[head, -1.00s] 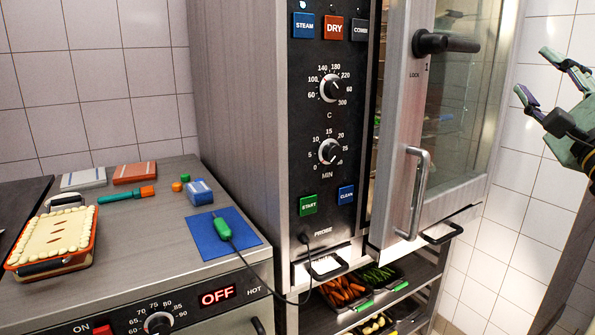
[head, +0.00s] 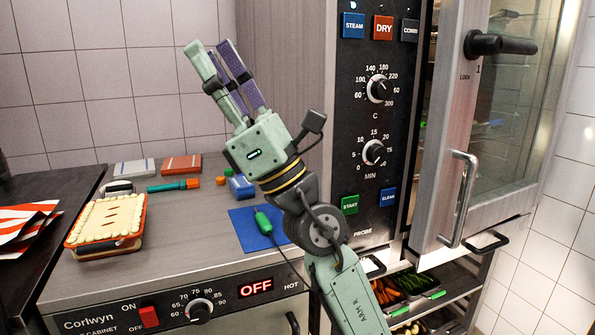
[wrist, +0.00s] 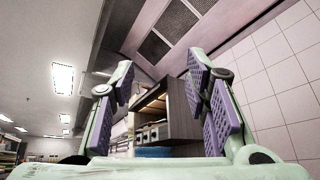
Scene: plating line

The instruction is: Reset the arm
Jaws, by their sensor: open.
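My gripper (head: 215,66) is raised in front of the counter in the head view, with its fingers pointing up and to the left. In the wrist view its two fingers (wrist: 165,95) stand apart with nothing between them. My gripper touches nothing that I can see. The fingers show against the tiled wall, well above the counter (head: 185,255). The wrist view looks up towards a ceiling hood, with a shelf unit (wrist: 165,115) beyond the fingers.
The oven door (head: 470,130) stands ajar at the right, with a handle sticking out. A pie in an orange dish (head: 145,225), a blue mat (head: 245,235) with the green probe (head: 263,222), and small blocks lie on the counter. Vegetable trays (head: 410,285) sit below the oven.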

